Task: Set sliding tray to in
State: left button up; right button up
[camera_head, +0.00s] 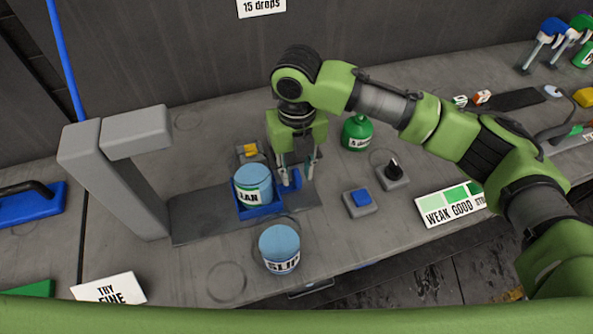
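The sliding tray (258,212) is a small blue tray on a dark flat track (200,228). A blue can labelled "LAN" (253,182) stands in it. A blue upright part (291,180) shows at the tray's right side. My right gripper (298,180) points down there, its two fingers apart, with the blue upright part low between them. I cannot tell whether they touch it. The tray is right of a grey arch-like stand (115,175), outside it. My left gripper is not in view.
A second blue can (279,248) stands in front of the track. A green bottle (357,132), a blue button box (360,201) and a black-knobbed switch (393,173) are to the right. A small box with a yellow top (248,150) is behind the tray. The track's left stretch is clear.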

jog(key=shift+f, duration=0.85)
grip_shut()
jog(key=shift+r, duration=0.1)
